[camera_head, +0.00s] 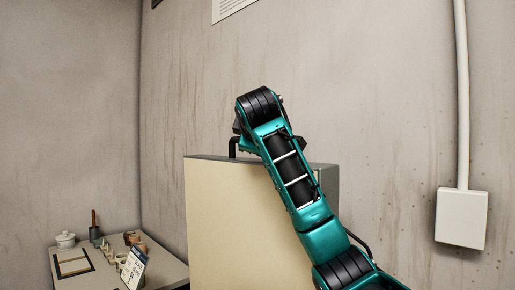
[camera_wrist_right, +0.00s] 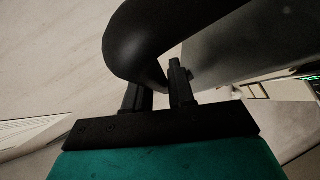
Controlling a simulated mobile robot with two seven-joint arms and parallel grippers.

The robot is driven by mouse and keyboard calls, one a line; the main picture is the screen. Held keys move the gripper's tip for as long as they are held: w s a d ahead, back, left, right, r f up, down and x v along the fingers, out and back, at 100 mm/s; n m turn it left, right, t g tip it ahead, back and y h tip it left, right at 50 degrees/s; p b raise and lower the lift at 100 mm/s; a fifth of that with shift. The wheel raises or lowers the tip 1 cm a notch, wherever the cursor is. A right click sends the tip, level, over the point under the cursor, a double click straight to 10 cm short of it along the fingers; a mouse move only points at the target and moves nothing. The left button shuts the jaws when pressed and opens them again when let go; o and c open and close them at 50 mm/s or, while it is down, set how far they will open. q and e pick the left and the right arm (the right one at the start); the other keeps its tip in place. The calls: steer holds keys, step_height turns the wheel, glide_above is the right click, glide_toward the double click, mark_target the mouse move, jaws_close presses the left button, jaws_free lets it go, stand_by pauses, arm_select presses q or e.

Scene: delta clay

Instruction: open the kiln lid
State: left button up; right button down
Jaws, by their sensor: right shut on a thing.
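The kiln lid (camera_head: 235,215) shows in the head view as a large cream panel with a grey edge, standing nearly upright. A black bar handle (camera_head: 233,147) rises at its top edge, partly hidden by my right arm. In the right wrist view the thick, curved black handle (camera_wrist_right: 150,40) passes between the fingers of my right gripper (camera_wrist_right: 161,92), which is shut on it. In the head view my right arm reaches up across the lid and its fingers are mostly hidden. My left gripper is out of view.
A wall stands behind the lid. A white box (camera_head: 461,217) with a conduit is on the right wall.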

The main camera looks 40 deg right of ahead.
steer(key=shift+w+a+f, duration=0.1)
steer(key=shift+a, duration=0.4)
steer(key=c, duration=1.1)
jaws_free()
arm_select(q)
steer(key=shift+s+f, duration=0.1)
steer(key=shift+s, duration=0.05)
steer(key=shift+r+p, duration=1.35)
arm_select(e)
steer(key=shift+v, duration=6.5)
